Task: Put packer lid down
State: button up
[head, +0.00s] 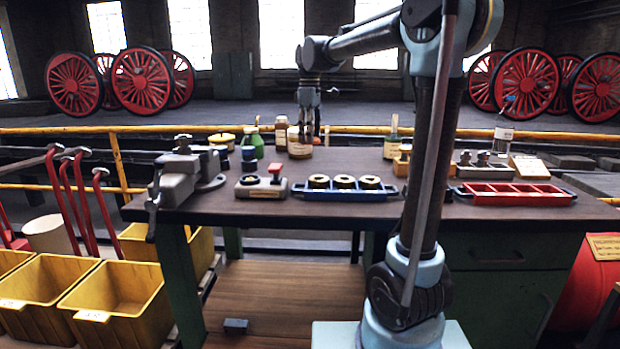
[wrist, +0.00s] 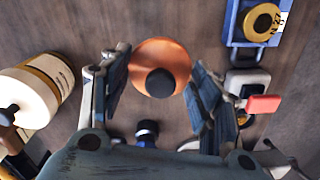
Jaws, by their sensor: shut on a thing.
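The packer lid (wrist: 160,68) is a round copper-orange disc with a black knob in the middle, seen in the wrist view. My gripper (wrist: 160,85) is shut on it, with a finger at its left and right sides. The lid appears above the brown bench top, though its height is hard to judge. In the head view my gripper (head: 309,132) points down over the back middle of the bench, by the cream jar (head: 299,143). The lid cannot be made out clearly there.
The cream jar stands left in the wrist view (wrist: 45,88). A vise (head: 180,178) is at left, a red tray (head: 515,195) at right. Small bottles (head: 258,146) stand nearby.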

aim_at(310, 175)
jog(key=shift+f+n, duration=0.4)
jog(key=shift+f, duration=0.1)
notch_tip(310, 175, down, 10)
jog(key=shift+f, duration=0.25)
jog(key=shift+f, duration=0.1)
jog(key=o, duration=1)
notch_tip(310, 175, up, 12)
jog(key=shift+r, duration=0.1)
jog(key=shift+s, duration=0.1)
